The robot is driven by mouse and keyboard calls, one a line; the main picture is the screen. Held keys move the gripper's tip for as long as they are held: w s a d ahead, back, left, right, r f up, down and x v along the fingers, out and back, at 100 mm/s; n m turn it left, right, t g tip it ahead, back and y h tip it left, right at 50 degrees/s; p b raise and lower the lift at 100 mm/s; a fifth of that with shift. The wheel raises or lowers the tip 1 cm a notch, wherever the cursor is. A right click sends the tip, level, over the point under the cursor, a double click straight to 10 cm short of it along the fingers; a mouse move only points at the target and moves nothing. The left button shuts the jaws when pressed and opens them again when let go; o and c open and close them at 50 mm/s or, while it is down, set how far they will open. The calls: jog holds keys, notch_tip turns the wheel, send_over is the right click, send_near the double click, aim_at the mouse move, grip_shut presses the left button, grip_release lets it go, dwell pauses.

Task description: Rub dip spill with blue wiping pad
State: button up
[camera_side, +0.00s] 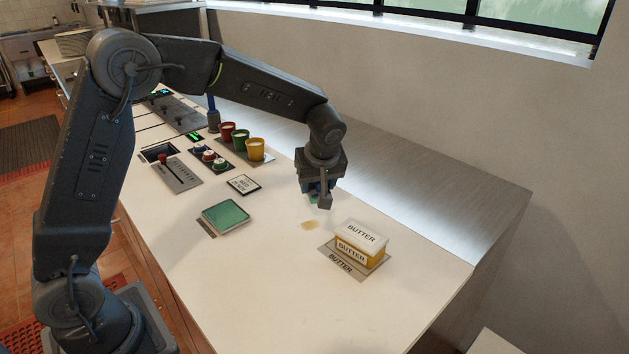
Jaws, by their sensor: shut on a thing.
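My gripper (318,198) points down close over the white counter, in the right half of the side view. It is shut on the blue wiping pad (308,187), mostly hidden by the fingers. A small teal-green patch (313,199) shows at the fingertips; I cannot tell whether it is part of the pad or lies on the counter. A pale tan dip spill (310,225) lies on the counter just in front of my gripper, apart from it in the picture. I cannot tell whether the pad touches the counter.
A butter tub (360,240) stands on a labelled mat right of the spill. A small label card (243,184), several colored cups (240,141) and a lever panel (174,175) are farther back. The front counter is clear.

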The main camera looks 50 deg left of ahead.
aim_at(315, 217)
jog(key=shift+f, duration=2.95)
notch_tip(315, 217, down, 2)
jog(key=shift+s+f, duration=0.1)
jog(key=shift+s, duration=0.85)
jog(key=shift+c, duration=0.3)
jog(key=shift+s, duration=0.75)
jog(key=shift+w, duration=1.55)
jog(key=shift+w+r, duration=0.2)
jog(key=shift+r, duration=0.15)
jog(key=shift+s+r, duration=0.1)
jog(key=shift+r, duration=3.8)
